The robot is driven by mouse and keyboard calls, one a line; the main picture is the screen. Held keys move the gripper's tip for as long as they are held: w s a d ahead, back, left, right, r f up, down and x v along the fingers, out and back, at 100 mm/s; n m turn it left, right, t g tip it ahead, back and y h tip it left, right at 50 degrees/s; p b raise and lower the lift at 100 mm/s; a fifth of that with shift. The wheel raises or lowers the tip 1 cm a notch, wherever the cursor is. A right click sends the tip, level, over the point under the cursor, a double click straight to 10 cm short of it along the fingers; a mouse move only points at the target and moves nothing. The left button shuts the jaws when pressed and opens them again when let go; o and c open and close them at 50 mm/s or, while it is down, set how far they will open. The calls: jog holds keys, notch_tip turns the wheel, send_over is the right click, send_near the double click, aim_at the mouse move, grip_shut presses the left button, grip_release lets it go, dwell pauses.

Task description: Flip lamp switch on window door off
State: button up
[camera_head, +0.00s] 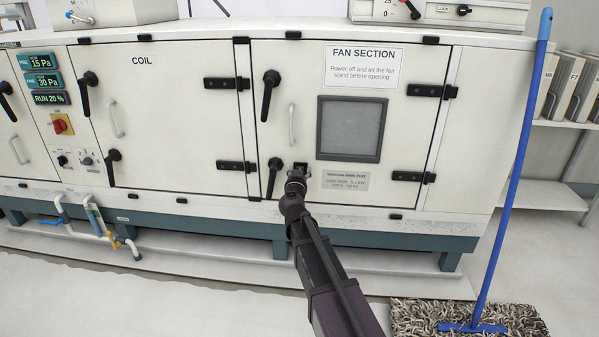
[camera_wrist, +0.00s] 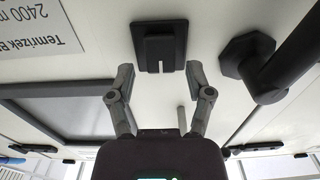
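The window door (camera_head: 410,75) is the cream panel marked FAN SECTION, with a grey-framed window (camera_head: 350,128); it stands shut. The lamp switch (camera_wrist: 159,45) is a small black block on a dark plate, with a pale slot or lever on its face, in the upper middle of the wrist view. In the head view my gripper hides most of it. My gripper (camera_wrist: 159,70) is open, its two fingers apart, just short of the switch and roughly centred on it. No contact shows. In the head view my gripper (camera_head: 298,172) is at the door's lower left. Whether the switch is on or off, I cannot tell.
A black door handle (camera_head: 275,178) is close left of my gripper; it shows at right in the wrist view (camera_wrist: 265,65). A rating label (camera_head: 345,180) is to the right. A blue mop (camera_head: 515,160) leans at the right, its head on the floor.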

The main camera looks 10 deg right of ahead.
jog(key=shift+s+a, duration=0.1)
jog(key=shift+s, duration=0.05)
jog(key=v, duration=1.1)
jog(key=shift+s, duration=0.4)
jog(key=s+d+f+m+g+h+p, duration=0.1)
jog(key=s+d+m+g+h+p, duration=0.15)
jog(key=s+d+g+p, duration=0.75)
jog(key=s+a+r+n+g+y+p, duration=0.1)
jog(key=s+a+n+g+y+p, duration=0.1)
jog(key=s+n+g+y+p, duration=0.25)
jog(key=s+a+r+n+g+y+p, duration=0.1)
jog(key=s+a+g+y+p, duration=0.15)
jog(key=s+p, duration=0.35)
notch_tip(320, 180, up, 37)
jog(key=p, duration=3.6)
jog(key=shift+s+d, duration=0.45)
jog(key=shift+s, duration=0.05)
